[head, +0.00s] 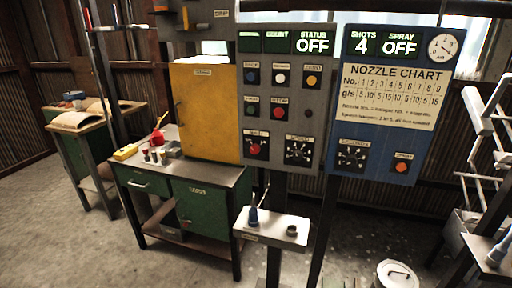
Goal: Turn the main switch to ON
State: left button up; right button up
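A grey control panel (309,110) stands in the middle of the head view. Its status display (312,42) reads OFF. A red rotary knob (255,149) on a black plate sits at the panel's lower left. It looks like the main switch, but its small label is too blurred to read surely, and I cannot tell its exact position. A black dial (298,151) sits to its right. A red button (280,113) and several coloured buttons are above. Neither of my grippers shows in the head view.
A blue panel (390,172) with a nozzle chart stands to the right; its spray display reads OFF. A small shelf (268,240) with a blue-handled item juts out below the grey panel. A yellow cabinet (206,112) on a green workbench (150,187) stands left. White tubular parts (487,125) are at right.

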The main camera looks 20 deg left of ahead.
aim_at(255, 149)
jog(key=z, duration=0.55)
jog(key=k, duration=0.65)
jog(key=z, duration=0.85)
jog(key=i, duration=0.75)
jog(key=u, duration=0.55)
jog(key=i, duration=0.75)
jog(key=u, duration=0.8)
